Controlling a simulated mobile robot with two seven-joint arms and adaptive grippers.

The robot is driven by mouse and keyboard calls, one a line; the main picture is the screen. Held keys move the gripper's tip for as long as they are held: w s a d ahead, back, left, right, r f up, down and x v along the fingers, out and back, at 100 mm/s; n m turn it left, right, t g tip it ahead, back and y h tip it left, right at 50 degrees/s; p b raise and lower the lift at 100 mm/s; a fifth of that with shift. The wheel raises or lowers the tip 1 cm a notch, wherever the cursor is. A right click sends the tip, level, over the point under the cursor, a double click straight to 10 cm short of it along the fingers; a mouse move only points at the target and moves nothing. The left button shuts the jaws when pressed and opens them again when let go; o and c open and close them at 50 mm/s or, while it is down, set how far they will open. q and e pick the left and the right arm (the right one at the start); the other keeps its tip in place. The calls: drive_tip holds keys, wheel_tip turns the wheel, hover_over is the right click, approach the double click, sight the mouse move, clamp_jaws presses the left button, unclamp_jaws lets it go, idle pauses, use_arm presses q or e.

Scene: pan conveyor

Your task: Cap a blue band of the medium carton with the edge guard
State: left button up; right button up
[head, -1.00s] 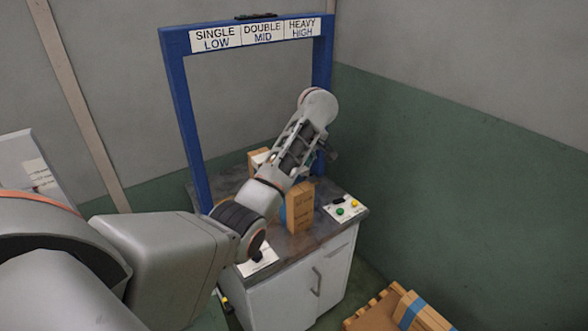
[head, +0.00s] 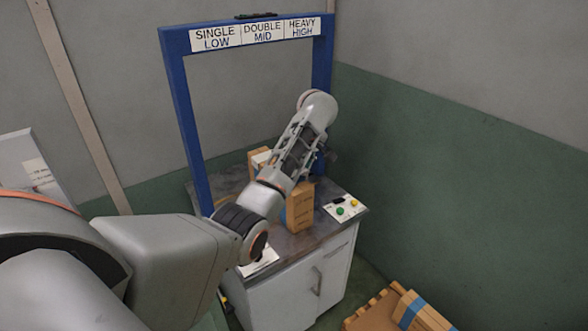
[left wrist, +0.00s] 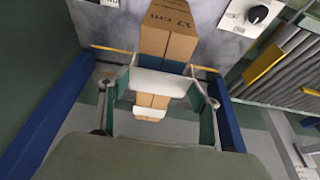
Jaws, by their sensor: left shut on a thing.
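My left arm reaches over the bench in the head view; its gripper is mostly hidden behind the forearm. In the left wrist view, my left gripper (left wrist: 157,100) is shut on a white piece, the edge guard (left wrist: 160,82), which spans between the fingers. A cardboard carton (left wrist: 168,38) printed "17 cm" lies just beyond it, with a blue band (left wrist: 160,63) close to the guard. I cannot tell whether guard and band touch. In the head view a carton (head: 300,208) stands on the bench, partly behind my arm. My right gripper is not in view.
A blue frame (head: 183,120) with three signs stands over the bench (head: 232,180). Another carton (head: 257,160) is behind my arm. A panel with green and yellow buttons (head: 345,208) is at the bench's right. A pallet with a blue-banded carton (head: 425,315) is on the floor.

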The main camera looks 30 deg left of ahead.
use_arm(q)
drive_tip(key=shift+f, duration=0.6)
drive_tip(key=shift+f, duration=1.1)
drive_tip(key=o, duration=0.8)
drive_tip(key=shift+o, duration=0.2)
drive_tip(key=v, duration=1.2)
drive_tip(key=shift+s, duration=0.1)
